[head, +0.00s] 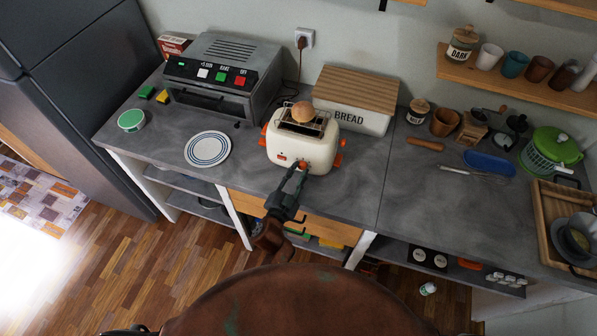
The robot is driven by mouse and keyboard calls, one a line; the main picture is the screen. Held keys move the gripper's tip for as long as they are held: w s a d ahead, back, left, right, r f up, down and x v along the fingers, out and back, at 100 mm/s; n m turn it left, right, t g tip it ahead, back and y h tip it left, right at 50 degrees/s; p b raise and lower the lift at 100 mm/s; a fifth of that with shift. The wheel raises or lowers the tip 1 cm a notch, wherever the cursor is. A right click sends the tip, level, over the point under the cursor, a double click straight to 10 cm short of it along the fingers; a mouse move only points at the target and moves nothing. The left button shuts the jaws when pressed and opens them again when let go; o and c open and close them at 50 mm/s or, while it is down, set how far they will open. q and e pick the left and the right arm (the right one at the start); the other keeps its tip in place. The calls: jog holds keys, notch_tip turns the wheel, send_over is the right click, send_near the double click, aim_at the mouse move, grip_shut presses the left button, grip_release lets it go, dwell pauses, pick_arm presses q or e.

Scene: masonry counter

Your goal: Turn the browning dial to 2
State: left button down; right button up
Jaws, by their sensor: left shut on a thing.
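A cream toaster (314,151) with orange side parts stands on the grey counter, with a round bun (302,112) on the rack over its slots. The orange browning dial (303,164) is on its front face, partly hidden by my gripper; its marks are too small to read. My left gripper (300,172) reaches up from the counter's front edge. Its fingers are shut on the dial. My right gripper is not in view.
A striped plate (208,149) and a grey oven (217,80) with coloured buttons are left of the toaster. A bread box (360,118) stands close behind it on the right. Counter (350,190) right of the toaster's front is clear.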

pick_arm(q)
jog(key=shift+r+m, duration=0.1)
jog(key=shift+m, duration=0.2)
dwell(0.4)
jog(key=c, duration=1.6)
grip_release()
jog(key=shift+s+a, duration=0.2)
jog(key=shift+s, duration=0.25)
jog(key=v, duration=1.1)
